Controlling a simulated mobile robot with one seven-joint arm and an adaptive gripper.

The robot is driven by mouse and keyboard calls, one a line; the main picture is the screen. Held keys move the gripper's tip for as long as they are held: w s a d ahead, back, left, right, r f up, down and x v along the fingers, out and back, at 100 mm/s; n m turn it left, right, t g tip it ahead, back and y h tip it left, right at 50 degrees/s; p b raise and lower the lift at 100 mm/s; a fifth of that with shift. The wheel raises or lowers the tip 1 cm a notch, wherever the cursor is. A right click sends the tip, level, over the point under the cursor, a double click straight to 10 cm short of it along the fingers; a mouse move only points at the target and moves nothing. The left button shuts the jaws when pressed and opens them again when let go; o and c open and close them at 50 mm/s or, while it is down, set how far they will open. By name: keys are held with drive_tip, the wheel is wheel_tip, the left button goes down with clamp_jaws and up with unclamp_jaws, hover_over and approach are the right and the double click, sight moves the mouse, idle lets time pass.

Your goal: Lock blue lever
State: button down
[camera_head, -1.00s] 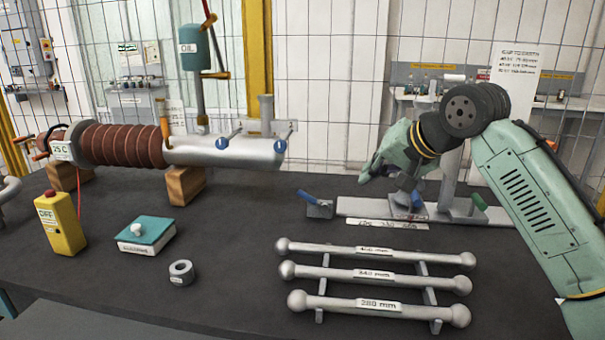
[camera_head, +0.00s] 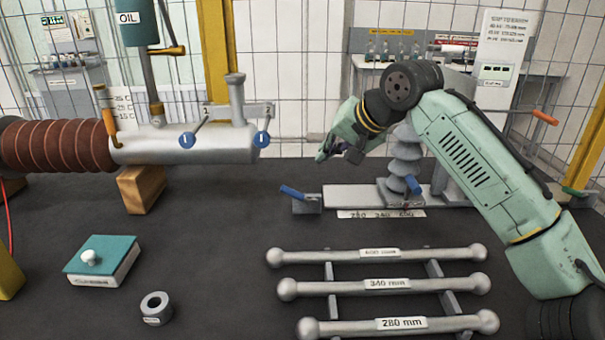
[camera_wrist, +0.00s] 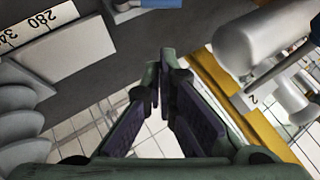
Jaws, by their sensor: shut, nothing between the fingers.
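A blue lever (camera_head: 293,191) sticks up and left from a small grey block at the left end of a pale rail. Another blue lever (camera_head: 414,185) stands tilted at the foot of a grey ribbed insulator (camera_head: 404,158) on the rail. My gripper (camera_head: 324,153) is raised above and behind the rail, left of the insulator, apart from both levers. In the wrist view its fingers (camera_wrist: 160,72) are together and empty. The insulator's discs (camera_wrist: 20,122) show at the left edge.
Several labelled rods (camera_head: 388,284) lie in front. A teal-topped box (camera_head: 103,258) and grey ring (camera_head: 156,308) stand front left. A scale strip (camera_head: 381,214) fronts the rail.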

sight(304, 195)
drive_tip(key=p+x, duration=0.1)
drive_tip(key=x, duration=0.4)
drive_tip(key=shift+w+a+f, duration=0.2)
drive_tip(key=shift+a, duration=0.05)
drive_tip(key=f, duration=0.1)
drive_tip(key=a+f, duration=0.1)
drive_tip(key=a+f+p, duration=0.1)
drive_tip(key=shift+s+a+f, duration=0.1)
drive_tip(key=shift+s+f, duration=0.2)
drive_tip(key=shift+f, duration=0.1)
